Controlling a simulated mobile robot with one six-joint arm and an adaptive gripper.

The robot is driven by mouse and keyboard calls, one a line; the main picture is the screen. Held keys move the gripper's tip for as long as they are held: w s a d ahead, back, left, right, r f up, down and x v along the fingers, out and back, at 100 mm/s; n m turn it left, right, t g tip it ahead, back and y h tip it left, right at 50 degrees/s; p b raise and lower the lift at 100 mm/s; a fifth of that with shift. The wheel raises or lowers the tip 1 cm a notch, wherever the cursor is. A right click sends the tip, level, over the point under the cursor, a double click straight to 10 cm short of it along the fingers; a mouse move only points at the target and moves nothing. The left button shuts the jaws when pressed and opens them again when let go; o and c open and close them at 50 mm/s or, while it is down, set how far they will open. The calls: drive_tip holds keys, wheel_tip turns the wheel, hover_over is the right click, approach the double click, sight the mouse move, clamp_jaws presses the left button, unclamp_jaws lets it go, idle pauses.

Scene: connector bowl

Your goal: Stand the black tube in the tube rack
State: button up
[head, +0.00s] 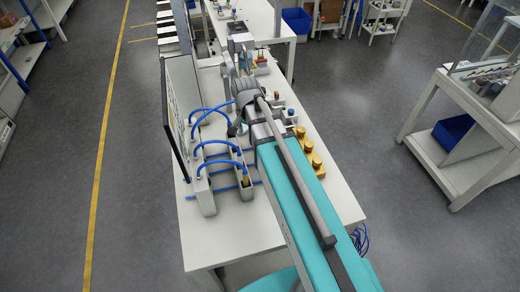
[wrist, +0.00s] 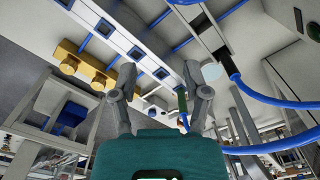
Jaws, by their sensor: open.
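My gripper (wrist: 160,95) is open in the wrist view, one finger on each side, with no object clearly held between the fingers. A slim green piece (wrist: 183,106) shows close to the right finger; I cannot tell what it is or whether it touches. I cannot pick out the black tube with certainty in either view. A long pale bar with several square dark openings (wrist: 107,28) lies beyond the fingers; I cannot tell whether it is the tube rack. In the head view my arm covers the middle of the table, and the fingers are not clear there.
Blue hoses (head: 215,142) arch over the left of the white table (head: 240,238) beside an upright panel (head: 176,125). A yellow block with round knobs (head: 309,152) stands right of my arm; it also shows in the wrist view (wrist: 88,68). The table's front left is clear.

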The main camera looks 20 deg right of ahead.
drive_tip(key=s+d+n, duration=0.2)
drive_tip(key=s+n, duration=0.6)
drive_tip(key=s, duration=0.1)
drive_tip(key=shift+s, duration=0.15)
drive_tip(key=shift+f, duration=0.1)
